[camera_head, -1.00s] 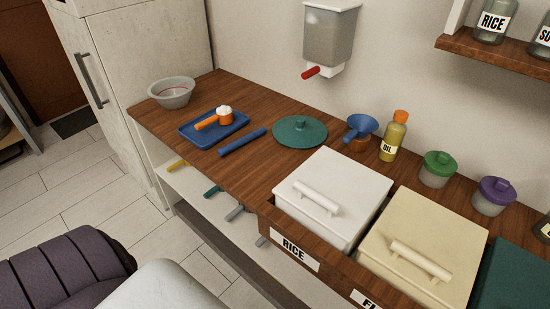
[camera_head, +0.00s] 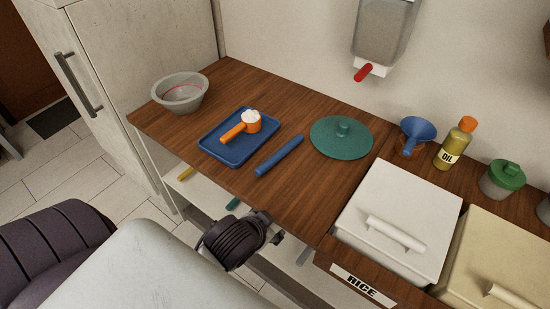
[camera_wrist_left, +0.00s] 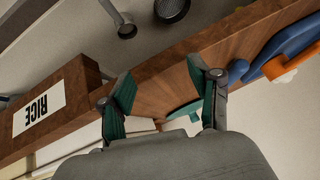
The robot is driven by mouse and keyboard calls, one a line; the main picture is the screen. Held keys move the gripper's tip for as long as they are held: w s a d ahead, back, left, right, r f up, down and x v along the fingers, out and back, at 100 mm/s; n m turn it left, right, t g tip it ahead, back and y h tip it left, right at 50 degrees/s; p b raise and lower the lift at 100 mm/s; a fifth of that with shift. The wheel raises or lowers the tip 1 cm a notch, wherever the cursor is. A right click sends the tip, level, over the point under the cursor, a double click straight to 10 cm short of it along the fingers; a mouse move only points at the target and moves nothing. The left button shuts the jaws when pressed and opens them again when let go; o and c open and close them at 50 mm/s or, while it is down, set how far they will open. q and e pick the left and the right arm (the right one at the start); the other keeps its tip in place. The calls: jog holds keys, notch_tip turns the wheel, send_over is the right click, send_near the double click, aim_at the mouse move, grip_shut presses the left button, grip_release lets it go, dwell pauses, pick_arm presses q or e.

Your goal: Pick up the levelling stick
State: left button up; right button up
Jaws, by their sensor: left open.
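The levelling stick (camera_head: 280,155) is a blue rod lying on the wooden counter, between the blue tray (camera_head: 212,152) and the round teal lid (camera_head: 341,139). My left gripper (camera_head: 273,228) is in front of the counter edge, below and apart from the stick, and partly hidden by its own dark wrist. In the left wrist view its two green-padded fingers (camera_wrist_left: 165,78) are spread with nothing held between them. A rounded blue end (camera_wrist_left: 238,72) right of the fingers looks like the stick. My right gripper is not in view.
An orange scoop (camera_head: 239,130) with white contents lies on the tray. A grey bowl (camera_head: 181,95) stands at the far left. The white rice bin (camera_head: 385,220) stands right of the stick. A blue funnel (camera_head: 417,134) and oil bottle (camera_head: 455,146) stand behind. Bare wood surrounds the stick.

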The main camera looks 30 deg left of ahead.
pick_arm(q)
jog(key=w+d+r+m+t+h, duration=0.1)
jog(key=w+d+r+m+t, duration=0.15)
jog(key=w+r+t, duration=0.45)
jog(key=w+d+r+m+t+h, duration=0.1)
jog(key=w+r+m+t, duration=0.2)
jog(key=w+r, duration=0.6)
jog(key=d+r+m+g+h, duration=0.1)
jog(key=d+r+m+h, duration=1)
jog(key=m+h, duration=0.4)
jog(key=m+g+y+p, duration=0.1)
jog(key=m+g+y, duration=1.4)
jog(key=g+y, duration=0.15)
send_over(269, 160)
jog(key=shift+h, duration=0.25)
notch_tip(269, 160, down, 21)
jog(key=shift+s+d+f, duration=0.15)
jog(key=shift+f+p, duration=0.85)
jog(key=shift+f, duration=2.05)
jog(key=shift+a, duration=0.2)
grip_shut()
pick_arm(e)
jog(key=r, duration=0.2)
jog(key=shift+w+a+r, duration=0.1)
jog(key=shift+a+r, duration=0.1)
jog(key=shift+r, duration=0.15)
